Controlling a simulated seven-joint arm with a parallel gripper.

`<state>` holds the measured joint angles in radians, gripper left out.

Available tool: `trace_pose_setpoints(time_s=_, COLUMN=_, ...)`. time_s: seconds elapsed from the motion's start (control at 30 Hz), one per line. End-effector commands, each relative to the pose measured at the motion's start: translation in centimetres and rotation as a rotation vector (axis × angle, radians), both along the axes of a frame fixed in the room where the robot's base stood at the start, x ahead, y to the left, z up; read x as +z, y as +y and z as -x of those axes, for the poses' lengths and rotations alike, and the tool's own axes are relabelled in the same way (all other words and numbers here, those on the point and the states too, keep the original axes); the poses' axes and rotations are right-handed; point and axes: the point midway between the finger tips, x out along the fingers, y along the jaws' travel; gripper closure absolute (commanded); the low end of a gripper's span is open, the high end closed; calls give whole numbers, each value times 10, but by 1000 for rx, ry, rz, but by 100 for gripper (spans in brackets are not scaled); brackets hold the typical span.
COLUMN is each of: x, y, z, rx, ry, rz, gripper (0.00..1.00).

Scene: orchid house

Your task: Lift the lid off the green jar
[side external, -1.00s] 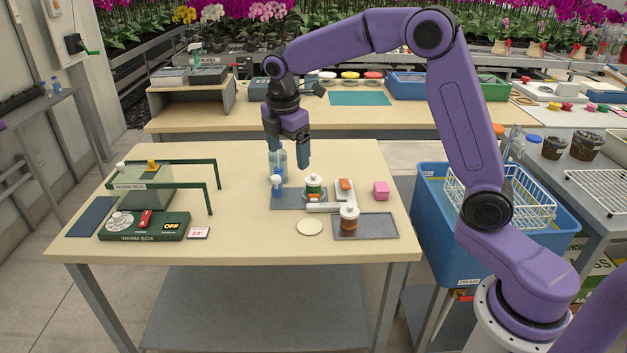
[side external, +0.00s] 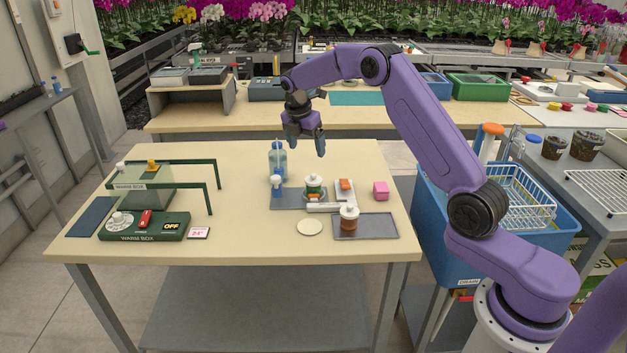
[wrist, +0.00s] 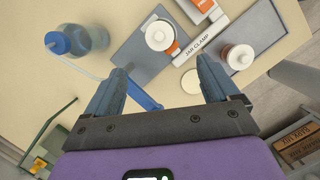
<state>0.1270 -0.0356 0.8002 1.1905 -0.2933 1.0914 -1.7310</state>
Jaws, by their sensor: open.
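The green jar (side external: 314,191) stands upright at the white jar clamp on the grey mat, with a white lid (side external: 314,180) on it. In the wrist view the lid (wrist: 159,36) is seen from above, with a round knob in its middle; the jar's green side does not show there. My gripper (side external: 306,148) is open and empty, above the table behind the jar and well clear of it. In the wrist view my gripper (wrist: 162,72) has its two fingers spread, with the lid beyond the fingertips.
A brown jar with a white lid (side external: 349,219) stands on a grey tray (side external: 379,228) in front right. A pale round disc (side external: 309,227) lies beside it. A clear blue bottle (side external: 278,158) stands left of the jar. Table centre-left is clear.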

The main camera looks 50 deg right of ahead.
Motion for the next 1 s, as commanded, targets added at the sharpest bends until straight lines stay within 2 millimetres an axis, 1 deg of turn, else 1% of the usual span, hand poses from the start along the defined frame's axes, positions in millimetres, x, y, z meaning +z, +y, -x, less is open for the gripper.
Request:
trace_pose_setpoints(time_s=0.03, x=-11, y=-3, z=0, rx=-2, ry=5, rz=0, gripper=12)
trace_pose_setpoints(time_s=0.1, x=-23, y=-7, z=0, rx=-2, ry=4, rz=0, gripper=12)
trace_pose_setpoints(time_s=0.2, x=-40, y=-11, z=-1, rx=-2, ry=3, rz=0, gripper=12)
trace_pose_setpoints(time_s=0.3, x=-54, y=-15, z=-3, rx=-1, ry=2, rz=0, gripper=12)
trace_pose_setpoints(time_s=0.4, x=-62, y=-17, z=-3, rx=0, ry=1, rz=0, gripper=12)
trace_pose_setpoints(time_s=0.57, x=-69, y=-20, z=-4, rx=-1, ry=0, rz=0, gripper=12)
trace_pose_setpoints(time_s=0.83, x=-103, y=-32, z=-6, rx=-1, ry=1, rz=-1, gripper=12)
trace_pose_setpoints(time_s=1.0, x=-113, y=-35, z=-7, rx=1, ry=-2, rz=-1, gripper=12)
